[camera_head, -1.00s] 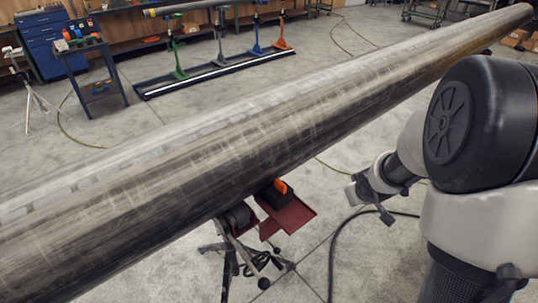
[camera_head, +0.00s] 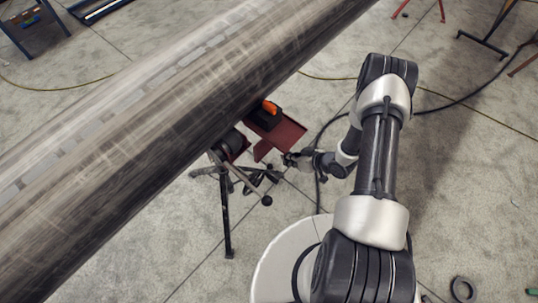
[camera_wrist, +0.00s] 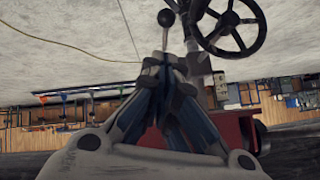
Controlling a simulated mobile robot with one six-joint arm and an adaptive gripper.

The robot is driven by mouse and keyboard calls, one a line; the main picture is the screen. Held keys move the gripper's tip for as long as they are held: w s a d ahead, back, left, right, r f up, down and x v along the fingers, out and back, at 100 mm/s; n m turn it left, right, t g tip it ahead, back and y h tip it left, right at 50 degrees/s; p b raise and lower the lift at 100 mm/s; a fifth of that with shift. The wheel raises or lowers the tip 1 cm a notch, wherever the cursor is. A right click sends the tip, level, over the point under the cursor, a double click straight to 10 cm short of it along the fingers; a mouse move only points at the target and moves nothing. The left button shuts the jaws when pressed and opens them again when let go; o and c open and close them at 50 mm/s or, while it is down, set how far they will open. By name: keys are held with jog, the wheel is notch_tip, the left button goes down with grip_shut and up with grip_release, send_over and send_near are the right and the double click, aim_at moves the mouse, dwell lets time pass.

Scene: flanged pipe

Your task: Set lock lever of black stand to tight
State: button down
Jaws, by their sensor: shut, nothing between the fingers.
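The black stand (camera_head: 226,215) is under the pipe in the head view, its legs partly hidden. A thin lever ending in a dark ball knob (camera_head: 267,201) slants down from its head. My gripper (camera_head: 289,158) is small there, to the right of the stand and just below the red tray. In the wrist view my gripper (camera_wrist: 178,62) is shut and empty, its fingers together. A ball knob on a rod (camera_wrist: 166,18) shows just beyond the fingertips, with a black spoked handwheel (camera_wrist: 262,28) to its right. I cannot tell whether the fingers touch the rod.
A large grey pipe (camera_head: 170,110) crosses above the stand. A red tray (camera_head: 285,138) with a black and orange object (camera_head: 269,108) is attached close to it. A black cable (camera_head: 437,108) lies on the floor at right. Open floor surrounds the stand's lower left.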

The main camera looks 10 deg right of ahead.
jog(key=shift+f, duration=0.1)
jog(key=b+x, duration=0.3)
jog(key=x, duration=0.6)
jog(key=shift+w+a+f, duration=0.15)
jog(key=shift+w+f, duration=0.1)
jog(key=shift+f, duration=0.05)
